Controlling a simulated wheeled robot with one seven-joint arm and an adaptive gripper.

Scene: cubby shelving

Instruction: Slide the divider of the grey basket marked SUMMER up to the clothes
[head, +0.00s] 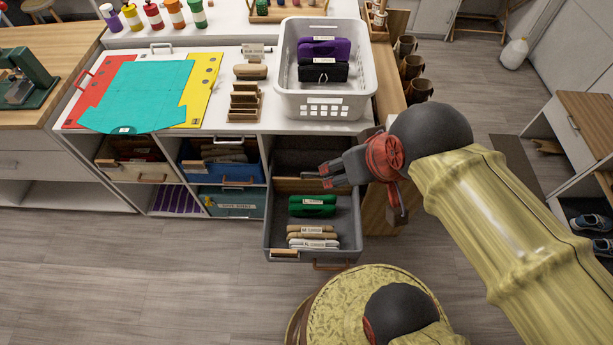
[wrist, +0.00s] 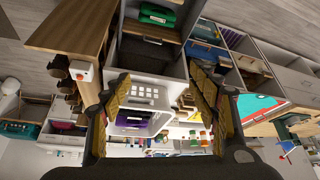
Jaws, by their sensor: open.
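The grey basket (head: 268,232) is pulled out of its cubby toward me; I cannot read its mark. Inside, folded clothes stand in rows with white tags: green clothes (head: 312,210) at the back, beige clothes (head: 312,232) and white clothes (head: 312,244) toward the front. The wooden divider (head: 290,186) stands across the basket behind the green clothes, with a gap between them. My gripper (head: 324,177) is open and empty over the divider's right part, hiding some of it. The wrist view shows my open gripper (wrist: 161,76) and the green clothes (wrist: 158,15) upside down.
A white laundry basket (head: 325,106) with purple and black clothes stands on the counter behind my gripper. Other cubbies hold a blue bin (head: 205,170) and a teal bin (head: 232,200) to the left. Open floor (head: 130,270) lies in front.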

